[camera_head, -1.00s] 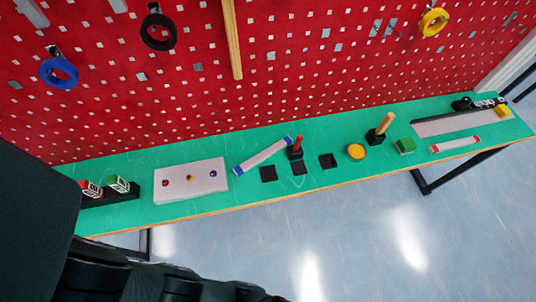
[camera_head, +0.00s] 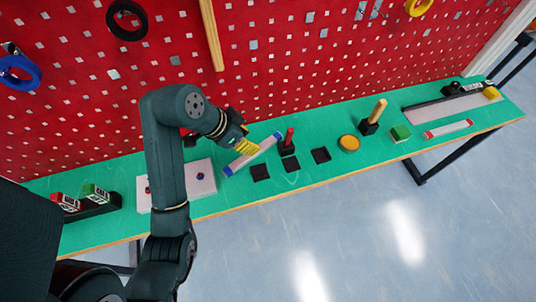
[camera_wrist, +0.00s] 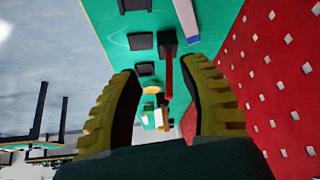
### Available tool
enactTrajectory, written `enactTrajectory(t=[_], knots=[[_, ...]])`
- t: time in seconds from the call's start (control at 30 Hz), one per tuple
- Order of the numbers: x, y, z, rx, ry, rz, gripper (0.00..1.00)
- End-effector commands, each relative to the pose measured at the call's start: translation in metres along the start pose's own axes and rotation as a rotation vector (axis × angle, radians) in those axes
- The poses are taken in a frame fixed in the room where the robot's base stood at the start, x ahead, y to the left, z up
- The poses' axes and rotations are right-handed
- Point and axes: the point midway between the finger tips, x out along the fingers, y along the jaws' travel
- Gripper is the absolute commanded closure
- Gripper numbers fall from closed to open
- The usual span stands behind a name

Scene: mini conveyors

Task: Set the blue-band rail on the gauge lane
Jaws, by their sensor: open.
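The blue-band rail (camera_head: 255,153), a white bar with blue ends, lies slantwise on the green bench left of the red peg. My gripper (camera_head: 243,147) is open, with yellow fingers, above or beside the rail's middle; the exact height is unclear. In the wrist view the rail (camera_wrist: 186,18) shows at the top, outside the space between the open fingers (camera_wrist: 163,68). A long pale strip with a dark back edge (camera_head: 435,114) lies at the bench's right end. It looks like the gauge lane, but I cannot be sure.
The red peg (camera_head: 289,137) stands on a black base right of the rail. Black square pads (camera_head: 260,172), a wooden peg (camera_head: 377,112), a yellow disc (camera_head: 348,143), a green block (camera_head: 400,133) and a red-ended rail (camera_head: 448,129) are on the bench. The red pegboard (camera_head: 290,75) rises behind.

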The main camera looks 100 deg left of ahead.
Motion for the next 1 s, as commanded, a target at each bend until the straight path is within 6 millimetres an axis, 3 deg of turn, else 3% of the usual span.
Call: enactTrajectory(t=[0.03,0.1,0.23,0.6,0.87,1.0], knots=[[-0.004,-0.018,0.019,-0.061,-0.003,-0.03,0.56],[-0.008,-0.033,0.034,-0.114,-0.006,-0.053,0.56],[-0.003,-0.042,0.043,-0.14,-0.006,-0.07,0.56],[0.079,-0.046,0.044,-0.137,-0.007,-0.067,0.56],[0.105,-0.048,0.044,-0.138,-0.005,-0.07,0.56],[0.13,-0.046,0.051,-0.137,-0.006,-0.068,0.56]])
